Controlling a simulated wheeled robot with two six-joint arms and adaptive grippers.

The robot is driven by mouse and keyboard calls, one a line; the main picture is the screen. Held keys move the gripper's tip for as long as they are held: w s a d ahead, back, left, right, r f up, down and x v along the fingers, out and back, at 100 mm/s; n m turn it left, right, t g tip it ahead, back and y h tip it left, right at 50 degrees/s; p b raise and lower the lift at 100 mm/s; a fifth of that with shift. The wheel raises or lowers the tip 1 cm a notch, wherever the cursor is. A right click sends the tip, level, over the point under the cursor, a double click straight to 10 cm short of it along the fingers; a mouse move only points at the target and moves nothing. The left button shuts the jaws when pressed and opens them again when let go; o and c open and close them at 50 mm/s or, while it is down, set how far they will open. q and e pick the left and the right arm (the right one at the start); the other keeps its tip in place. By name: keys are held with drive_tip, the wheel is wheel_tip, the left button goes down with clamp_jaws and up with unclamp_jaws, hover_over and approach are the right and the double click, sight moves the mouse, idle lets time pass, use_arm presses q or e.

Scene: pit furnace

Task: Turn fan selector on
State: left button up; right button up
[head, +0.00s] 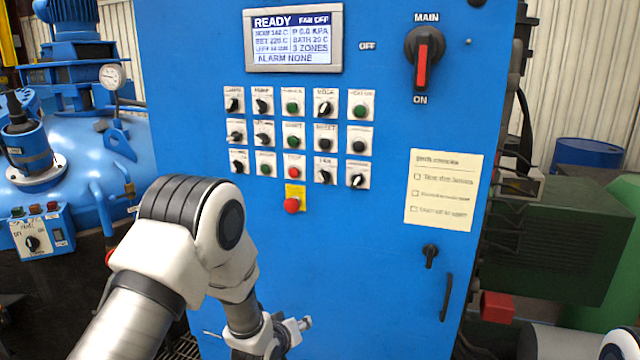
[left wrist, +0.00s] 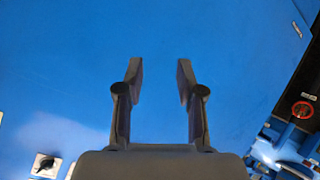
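The blue control cabinet (head: 370,280) faces me with rows of small selectors and buttons. Several black selectors show, such as one in the top row (head: 325,107) and one in the bottom row (head: 357,180). Most labels are too blurred to tell which is the fan selector. The display (head: 293,38) reads READY and FAN OFF. My left arm crosses the lower left of the head view, below the rows. In the left wrist view my left gripper (left wrist: 159,70) is open and empty, facing bare blue surface. A black knob on a pale plate (left wrist: 46,166) shows at lower left there.
A red emergency button (head: 291,205) sits under the rows. The MAIN switch (head: 422,62) points down at ON. A paper checklist (head: 443,190), a small black knob (head: 430,255) and a door handle (head: 446,297) are at right. Blue furnace equipment (head: 70,130) stands at left.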

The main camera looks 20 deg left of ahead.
use_arm(q)
drive_tip(key=w+r+t, duration=0.3)
drive_tip(key=w+r, duration=0.3)
drive_tip(key=r, duration=0.6)
drive_tip(key=t, duration=0.3)
approach(321, 178)
drive_tip(key=w+p, duration=0.3)
drive_tip(key=w, duration=0.5)
drive_tip(key=shift+w+d, duration=0.15)
drive_tip(key=shift+w, duration=0.15)
clamp_jaws()
use_arm(e)
wheel_tip(321, 178, up, 3)
drive_tip(key=shift+s, duration=0.15)
